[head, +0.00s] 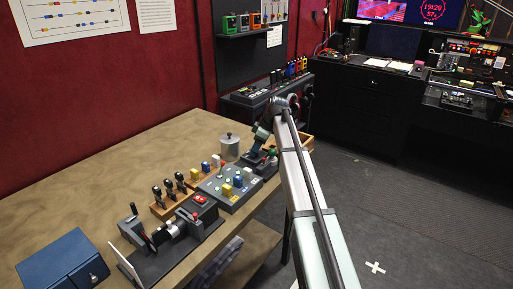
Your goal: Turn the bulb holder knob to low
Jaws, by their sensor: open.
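My arm reaches from the lower right to the far right part of the brown table (110,170). My gripper (257,154) is small and dark there, pointing down near a dark device (268,166) with a green-topped part. The jaws are open; contact with anything cannot be told. I cannot clearly pick out the bulb holder or its knob. A black apparatus (165,245) with a white plate, dark cylindrical parts and a lever stands at the table's front.
A grey panel (228,188) with blue and yellow blocks lies left of my gripper. A metal canister (230,146) stands behind it. Wooden holders carry several black-handled tools (168,188). A blue drawer box (62,263) is at the front left. Bare tabletop lies at the left.

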